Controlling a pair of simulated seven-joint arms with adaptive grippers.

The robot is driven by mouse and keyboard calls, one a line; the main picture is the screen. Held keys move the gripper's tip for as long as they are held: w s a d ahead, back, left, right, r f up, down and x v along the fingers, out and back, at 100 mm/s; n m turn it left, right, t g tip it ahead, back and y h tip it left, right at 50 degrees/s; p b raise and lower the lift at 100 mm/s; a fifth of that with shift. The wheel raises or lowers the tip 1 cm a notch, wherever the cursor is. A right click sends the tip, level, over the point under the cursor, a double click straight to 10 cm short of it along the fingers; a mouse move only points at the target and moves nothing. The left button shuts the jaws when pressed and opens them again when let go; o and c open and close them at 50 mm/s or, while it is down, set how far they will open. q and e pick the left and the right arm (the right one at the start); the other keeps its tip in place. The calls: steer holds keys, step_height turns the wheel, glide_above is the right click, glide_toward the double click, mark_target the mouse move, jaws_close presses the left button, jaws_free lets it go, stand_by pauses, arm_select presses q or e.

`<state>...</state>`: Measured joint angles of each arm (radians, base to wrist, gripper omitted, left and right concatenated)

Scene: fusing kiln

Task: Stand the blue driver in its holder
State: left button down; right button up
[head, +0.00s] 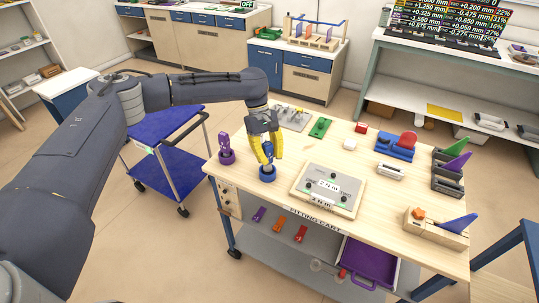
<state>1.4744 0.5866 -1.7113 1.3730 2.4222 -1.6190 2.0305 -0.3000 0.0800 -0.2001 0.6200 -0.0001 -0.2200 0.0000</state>
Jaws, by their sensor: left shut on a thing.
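The blue driver (267,158) is upright at the front left of the wooden cart top, between the yellow fingers of my left gripper (267,165). The gripper points down and is shut on the driver. A round blue holder (267,175) sits on the cart top directly under the driver. The driver's lower end appears to be in or just above this holder; the fingers partly hide it, so I cannot tell how deep it is. My right gripper is not in view.
A purple driver (224,142) stands in a purple holder (227,157) just left. A grey-topped torque board (329,186) lies to the right. A green block (320,127) and a grey plate (291,118) lie behind. A blue trolley (170,170) stands left of the cart.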

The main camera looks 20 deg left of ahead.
arm_select(q)
steer(key=shift+f, duration=1.3)
steer(key=c, duration=1)
jaws_free()
steer(key=shift+c, duration=0.2)
steer(key=v, duration=1.2)
